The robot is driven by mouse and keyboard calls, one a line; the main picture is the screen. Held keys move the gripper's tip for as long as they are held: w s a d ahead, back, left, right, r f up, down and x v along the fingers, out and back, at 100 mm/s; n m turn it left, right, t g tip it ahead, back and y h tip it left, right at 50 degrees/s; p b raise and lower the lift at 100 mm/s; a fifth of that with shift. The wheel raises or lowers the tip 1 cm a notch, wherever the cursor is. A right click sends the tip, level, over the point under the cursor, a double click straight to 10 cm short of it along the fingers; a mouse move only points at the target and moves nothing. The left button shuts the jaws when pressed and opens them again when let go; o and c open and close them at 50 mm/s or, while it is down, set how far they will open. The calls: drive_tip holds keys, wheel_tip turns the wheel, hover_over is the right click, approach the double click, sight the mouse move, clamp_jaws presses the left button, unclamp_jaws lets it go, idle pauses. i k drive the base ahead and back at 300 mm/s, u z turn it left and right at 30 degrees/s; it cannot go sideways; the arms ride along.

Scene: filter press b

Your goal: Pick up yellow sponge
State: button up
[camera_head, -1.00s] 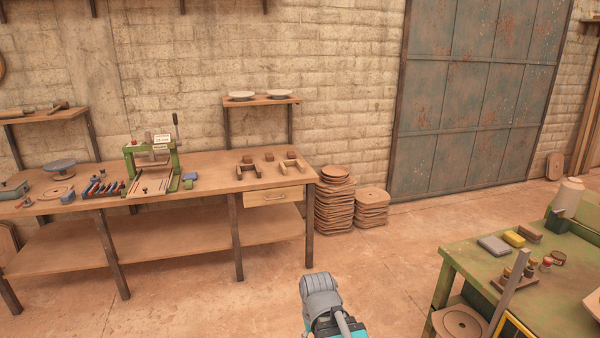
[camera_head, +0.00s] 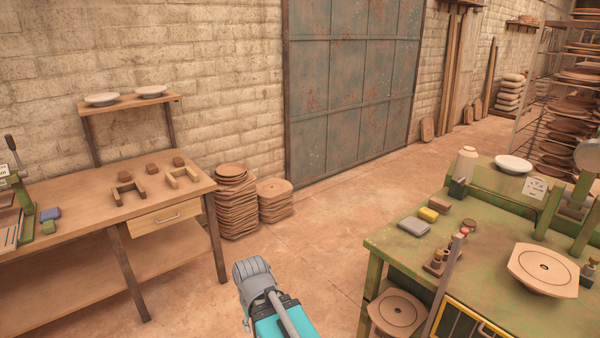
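The yellow sponge (camera_head: 428,215) is a small block on the far left part of the green table (camera_head: 390,248) at the right. It lies between a grey block (camera_head: 413,226) and a brown block (camera_head: 440,207). Part of my arm, grey and teal, shows at the bottom centre, left of the green table and well apart from the sponge. My gripper's fingers cannot be made out in this view.
The green table also bears a wooden holder (camera_head: 434,262), an octagonal plate (camera_head: 543,268) and a white bowl (camera_head: 513,164). A wooden workbench (camera_head: 75,222) stands at the left. Stacked discs (camera_head: 236,203) stand by the wall.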

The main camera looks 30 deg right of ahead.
sight(430, 216)
drive_tip(key=z, duration=0.25)
drive_tip(key=i, duration=0.65)
drive_tip(key=z, duration=1.15)
drive_tip(key=i, duration=0.85)
drive_tip(key=z, duration=0.55)
drive_tip(key=k, duration=0.9)
drive_tip(key=z, duration=0.15)
drive_tip(key=i, duration=0.25)
drive_tip(key=u, duration=0.05)
